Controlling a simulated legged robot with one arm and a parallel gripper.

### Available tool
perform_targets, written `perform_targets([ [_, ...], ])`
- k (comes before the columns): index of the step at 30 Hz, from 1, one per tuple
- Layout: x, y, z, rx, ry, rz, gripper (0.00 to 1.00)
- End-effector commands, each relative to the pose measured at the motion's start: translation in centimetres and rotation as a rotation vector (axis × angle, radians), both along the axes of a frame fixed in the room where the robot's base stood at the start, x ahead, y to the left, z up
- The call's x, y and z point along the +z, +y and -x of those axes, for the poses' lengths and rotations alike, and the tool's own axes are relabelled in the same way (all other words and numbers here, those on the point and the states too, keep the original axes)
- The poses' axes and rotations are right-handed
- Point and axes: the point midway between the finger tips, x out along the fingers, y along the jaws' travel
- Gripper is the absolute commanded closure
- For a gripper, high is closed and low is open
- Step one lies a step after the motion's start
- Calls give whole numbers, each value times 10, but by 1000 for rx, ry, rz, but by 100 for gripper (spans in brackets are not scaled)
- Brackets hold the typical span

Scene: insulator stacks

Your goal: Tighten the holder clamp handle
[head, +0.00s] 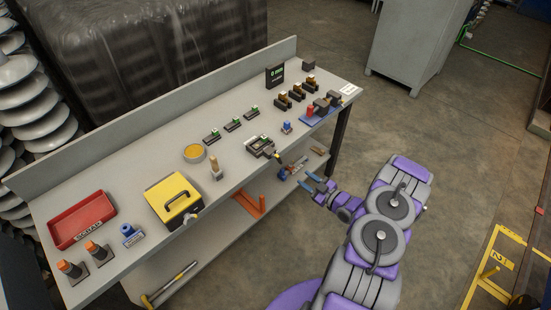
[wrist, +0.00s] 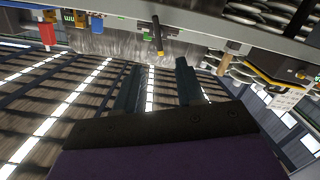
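The holder (head: 257,146), a small dark fixture, sits near the front edge of the workbench in the head view. Its clamp handle (head: 276,156) looks like a short dark bar with a yellowish part, sticking out over the front edge. In the wrist view, which is upside down, the handle (wrist: 157,36) hangs into view at top centre, beyond the fingertips. My gripper (head: 310,182) is in front of the bench, apart from the handle. In the wrist view my gripper (wrist: 159,72) has its two fingers spread with nothing between them.
The grey workbench (head: 130,170) carries a red scrap tray (head: 82,219), a yellow box (head: 172,196), a yellow round dish (head: 194,153) and several small dark blocks. A lower shelf (head: 205,257) holds tools. Open floor lies right of the bench.

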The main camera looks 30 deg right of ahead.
Motion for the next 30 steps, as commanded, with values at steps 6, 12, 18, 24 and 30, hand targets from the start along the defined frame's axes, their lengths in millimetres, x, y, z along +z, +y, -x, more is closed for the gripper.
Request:
perform_targets([
  [6, -2, 4, 13, 3, -61, -40, 62],
  [12, -1, 20, -4, 8, -65, -35, 62],
  [18, -2, 31, -38, 8, -64, -36, 62],
  [24, -3, 37, -73, 7, -66, -41, 62],
  [30, -3, 52, -108, 7, -66, -41, 62],
])
